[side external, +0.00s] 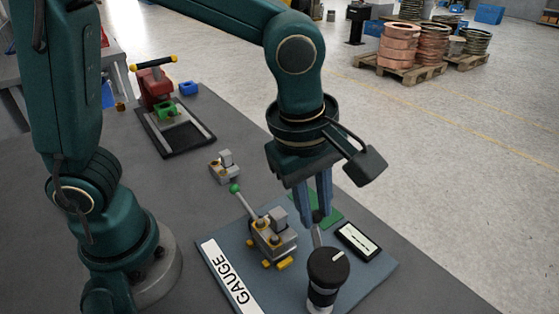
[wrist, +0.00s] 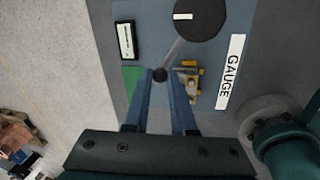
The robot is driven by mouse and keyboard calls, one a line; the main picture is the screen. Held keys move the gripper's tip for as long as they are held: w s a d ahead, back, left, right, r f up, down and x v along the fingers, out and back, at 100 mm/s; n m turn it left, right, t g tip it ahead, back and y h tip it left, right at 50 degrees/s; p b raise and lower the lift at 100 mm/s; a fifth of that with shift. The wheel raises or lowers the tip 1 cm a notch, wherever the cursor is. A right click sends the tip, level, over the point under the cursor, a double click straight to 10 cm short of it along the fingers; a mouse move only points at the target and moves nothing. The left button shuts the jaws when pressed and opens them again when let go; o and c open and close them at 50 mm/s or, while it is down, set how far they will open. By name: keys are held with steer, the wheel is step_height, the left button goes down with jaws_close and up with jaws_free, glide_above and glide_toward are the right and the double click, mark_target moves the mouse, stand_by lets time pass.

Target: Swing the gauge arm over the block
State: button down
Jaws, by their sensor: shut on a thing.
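The gauge arm (side external: 316,236) is a thin grey bar that reaches from a black round post (side external: 326,270) to a dark ball at its end. It also shows in the wrist view (wrist: 174,50). My gripper (side external: 317,208) points down with its fingers shut on that ball, seen between the fingertips in the wrist view (wrist: 160,75). The grey block (side external: 279,216) sits in a small vise with yellow feet (side external: 272,240) and a green-knobbed lever, left of my fingers. In the wrist view, a finger partly hides the vise. The arm's end is beside the block, towards the green patch (side external: 331,217).
The blue-grey plate (side external: 218,235) carries a GAUGE label (side external: 230,278) and a black-framed display (side external: 358,241). A smaller grey fixture (side external: 224,167) stands behind on the bench. A red press (side external: 154,88) with a yellow handle stands farther back left.

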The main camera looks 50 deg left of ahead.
steer(key=shift+s+a+n+y, duration=0.2)
steer(key=shift+s+n, duration=0.4)
steer(key=shift+n, duration=0.4)
steer(key=shift+s+a+n+y, duration=0.2)
steer(key=shift+s+n, duration=0.35)
steer(key=shift+n, duration=0.45)
steer(key=c, duration=0.7)
jaws_free()
steer(key=shift+c, duration=0.2)
steer(key=shift+s+d+r, duration=0.1)
steer(key=shift+s+r, duration=0.1)
steer(key=shift+r, duration=0.65)
steer(key=shift+s+a+r, duration=0.1)
steer(key=shift+s+r, duration=0.05)
steer(key=shift+r, duration=0.7)
steer(key=shift+s+d+r, duration=0.1)
steer(key=shift+s+r, duration=0.1)
steer(key=shift+r, duration=0.65)
